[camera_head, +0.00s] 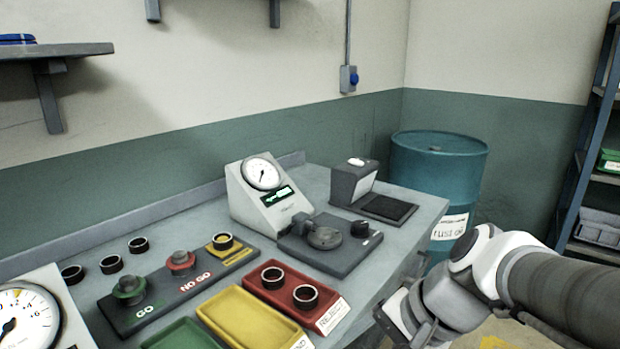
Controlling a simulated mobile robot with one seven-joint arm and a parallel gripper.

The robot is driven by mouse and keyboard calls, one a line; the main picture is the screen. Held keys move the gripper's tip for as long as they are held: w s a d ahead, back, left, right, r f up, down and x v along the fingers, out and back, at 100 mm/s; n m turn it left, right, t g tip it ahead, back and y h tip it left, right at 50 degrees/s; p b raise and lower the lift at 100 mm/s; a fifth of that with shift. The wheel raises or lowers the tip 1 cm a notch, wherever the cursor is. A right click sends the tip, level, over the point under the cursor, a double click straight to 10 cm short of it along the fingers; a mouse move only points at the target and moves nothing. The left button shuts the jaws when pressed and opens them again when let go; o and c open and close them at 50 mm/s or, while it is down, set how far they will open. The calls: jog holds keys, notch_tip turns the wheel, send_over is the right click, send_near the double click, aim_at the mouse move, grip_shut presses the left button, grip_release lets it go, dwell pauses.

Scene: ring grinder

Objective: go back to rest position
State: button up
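My arm comes in from the right edge. My gripper (392,318) is at the lower right, in front of the workbench's right front edge. Its fingers are small and partly turned away, so I cannot tell whether they are open or shut. I see no ring at it. The grey workbench (405,262) carries the ring grinder (322,240) on a dark base. Two dark rings stand in the red tray (285,312). A yellow tray (250,320) and a green tray (182,335) lie to its left.
A GO / NO GO gauge board (165,308) and a dial gauge box (262,195) are on the bench. Several rings lie at the left. A grey box device (350,182) stands at the back. A teal drum (437,170) and a shelf rack (590,140) stand beyond the bench.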

jog(key=s+d+r+n+t+h, duration=0.35)
jog(key=s+d+n+h, duration=0.2)
jog(key=n, duration=0.35)
notch_tip(320, 180, up, 15)
jog(key=w+p, duration=0.1)
jog(key=p, duration=1.3)
jog(key=shift+d, duration=0.25)
jog(key=shift+g, duration=0.25)
